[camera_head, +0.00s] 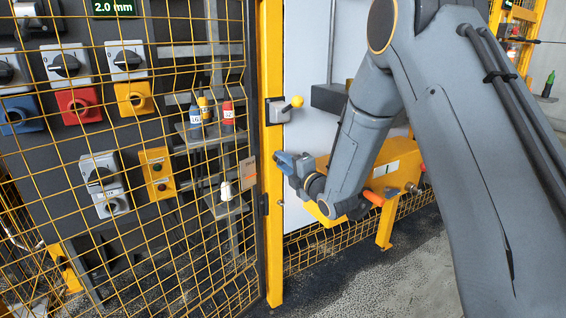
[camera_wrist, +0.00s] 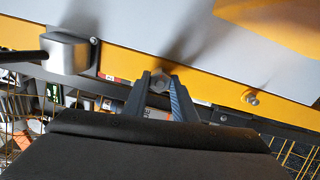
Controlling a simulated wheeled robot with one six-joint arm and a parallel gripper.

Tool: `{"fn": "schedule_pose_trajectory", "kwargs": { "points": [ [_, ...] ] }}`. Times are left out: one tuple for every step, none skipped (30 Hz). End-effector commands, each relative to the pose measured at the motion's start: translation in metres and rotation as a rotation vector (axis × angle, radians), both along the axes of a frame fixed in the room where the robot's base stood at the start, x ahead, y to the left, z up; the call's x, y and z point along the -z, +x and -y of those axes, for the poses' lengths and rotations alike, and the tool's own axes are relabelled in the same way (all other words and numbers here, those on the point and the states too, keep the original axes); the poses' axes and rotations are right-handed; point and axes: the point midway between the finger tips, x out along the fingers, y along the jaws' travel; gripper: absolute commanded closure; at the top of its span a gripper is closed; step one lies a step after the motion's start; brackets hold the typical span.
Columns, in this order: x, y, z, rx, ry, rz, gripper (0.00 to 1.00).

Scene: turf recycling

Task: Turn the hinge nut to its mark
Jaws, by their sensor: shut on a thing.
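The hinge nut (camera_wrist: 159,80) is a small grey hex nut on the yellow post (camera_wrist: 205,88) in the wrist view. My gripper (camera_wrist: 160,82) has its two fingers closed around the nut, one on each side. In the head view my gripper (camera_head: 280,160) reaches the yellow post (camera_head: 271,60) from the right, and I cannot make out the nut there. A small red and white label (camera_wrist: 114,77) lies left of the fingers, partly hidden. I cannot make out the nut's mark or how far the nut is turned.
A grey latch box (camera_head: 282,110) with a yellow-knobbed lever sits on the post above my gripper. Yellow mesh (camera_head: 120,240) fills the left side, with a switch panel and several bottles behind it. A yellow machine (camera_head: 395,170) stands behind my arm. Another bolt (camera_wrist: 251,98) shows farther right.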

Motion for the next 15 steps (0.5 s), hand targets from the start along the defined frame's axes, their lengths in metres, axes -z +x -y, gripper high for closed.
{"fn": "schedule_pose_trajectory", "kwargs": {
  "points": [
    [0.0000, -0.0002, 0.0004, 0.000, 0.036, -0.025, 0.98],
    [-0.0001, -0.0002, 0.0004, 0.000, 0.060, -0.042, 0.98],
    [-0.0001, -0.0002, 0.0004, 0.001, 0.091, -0.063, 0.98],
    [-0.0002, -0.0002, 0.0004, 0.001, 0.116, -0.079, 0.98],
    [-0.0002, -0.0002, 0.0004, 0.001, 0.140, -0.095, 0.98],
    [-0.0003, -0.0002, 0.0004, 0.001, 0.170, -0.116, 0.98],
    [-0.0003, -0.0003, 0.0004, 0.001, 0.194, -0.132, 0.98],
    [-0.0003, -0.0003, 0.0004, 0.001, 0.218, -0.149, 0.98],
    [-0.0003, -0.0003, 0.0004, 0.001, 0.249, -0.169, 0.98],
    [-0.0004, -0.0003, 0.0004, 0.001, 0.273, -0.185, 0.98],
    [-0.0003, -0.0003, 0.0005, 0.001, 0.297, -0.202, 0.98],
    [-0.0003, -0.0004, 0.0005, 0.001, 0.328, -0.222, 0.98],
    [-0.0002, -0.0003, 0.0006, 0.001, 0.351, -0.240, 0.98],
    [-0.0002, -0.0003, 0.0006, 0.001, 0.375, -0.256, 0.98],
    [-0.0001, -0.0003, 0.0006, 0.001, 0.407, -0.277, 0.98]
  ]
}}
